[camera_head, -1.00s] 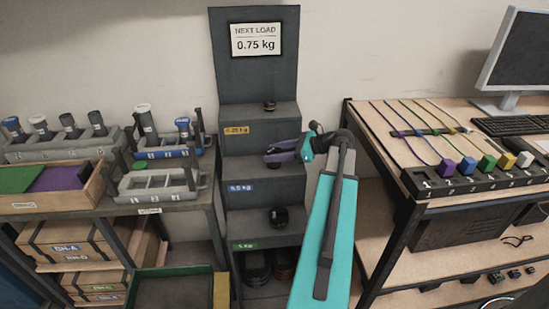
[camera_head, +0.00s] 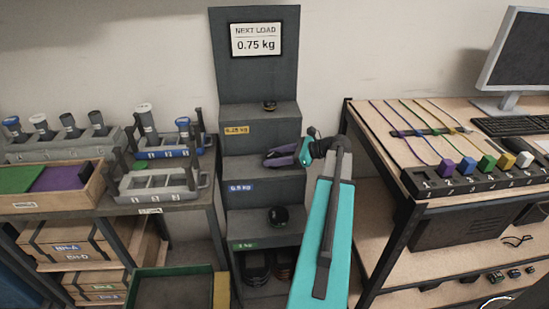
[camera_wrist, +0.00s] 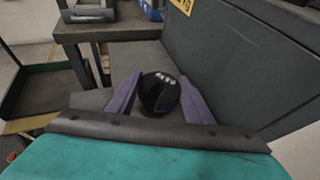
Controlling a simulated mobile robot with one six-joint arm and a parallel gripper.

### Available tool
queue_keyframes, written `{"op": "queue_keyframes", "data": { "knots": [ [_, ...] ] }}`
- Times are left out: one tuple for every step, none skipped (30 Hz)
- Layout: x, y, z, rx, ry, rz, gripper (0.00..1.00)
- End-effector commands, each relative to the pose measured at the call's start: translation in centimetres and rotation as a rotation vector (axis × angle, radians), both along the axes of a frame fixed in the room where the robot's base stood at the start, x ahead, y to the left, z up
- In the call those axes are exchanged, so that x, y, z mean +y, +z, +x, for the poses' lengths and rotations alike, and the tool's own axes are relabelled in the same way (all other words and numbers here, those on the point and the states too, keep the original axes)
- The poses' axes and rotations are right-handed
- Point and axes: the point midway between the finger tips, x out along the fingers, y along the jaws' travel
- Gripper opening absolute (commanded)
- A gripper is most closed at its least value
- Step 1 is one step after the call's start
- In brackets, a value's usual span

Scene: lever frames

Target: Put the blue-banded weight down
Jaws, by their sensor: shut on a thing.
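A round black weight (camera_wrist: 159,98) with pale marks on top sits between the purple fingers of my gripper (camera_head: 272,159) in the wrist view. The gripper is shut on it. No blue band shows clearly on it; its lower part is hidden. In the head view the fingers are at the middle step of the dark stepped stand, the one above the blue 0.5 kg label (camera_head: 241,188). They largely hide the weight there. I cannot tell whether the weight touches the step.
A sign (camera_head: 255,40) reads 0.75 kg. A bench with racks (camera_head: 165,182) is at left, a table with coloured blocks (camera_head: 470,166) at right.

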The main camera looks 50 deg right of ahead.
Motion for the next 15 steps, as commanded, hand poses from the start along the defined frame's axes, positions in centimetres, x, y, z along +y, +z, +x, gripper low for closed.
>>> {"op": "queue_keyframes", "data": {
  "knots": [
    [-0.01, -0.18, 0.02, -0.002, 0.000, 0.001, 0.08],
    [0.00, -0.28, 0.02, -0.002, 0.000, 0.001, 0.08],
    [-0.01, -0.34, 0.02, -0.002, -0.001, 0.000, 0.08],
    [-0.01, -0.36, 0.02, -0.002, -0.001, 0.000, 0.08],
    [-0.01, -0.36, 0.02, -0.002, -0.001, 0.000, 0.08],
    [-0.01, -0.35, 0.02, -0.002, -0.001, 0.000, 0.08],
    [-0.01, -0.34, 0.02, -0.002, -0.001, 0.000, 0.08],
    [-0.01, -0.34, 0.02, -0.002, -0.001, 0.000, 0.08],
    [-0.01, -0.33, 0.02, -0.002, -0.001, 0.000, 0.08],
    [0.00, -0.33, 0.02, -0.002, -0.001, 0.000, 0.08],
    [0.00, -0.34, 0.02, -0.002, -0.001, 0.000, 0.08],
    [0.00, -0.38, 0.02, -0.002, -0.001, 0.000, 0.08],
    [-0.01, -0.42, 0.03, -0.002, -0.001, 0.000, 0.08],
    [-0.01, -0.48, 0.02, -0.002, -0.001, 0.001, 0.08],
    [-0.01, -0.55, 0.03, -0.002, -0.001, 0.001, 0.08]
  ]
}}
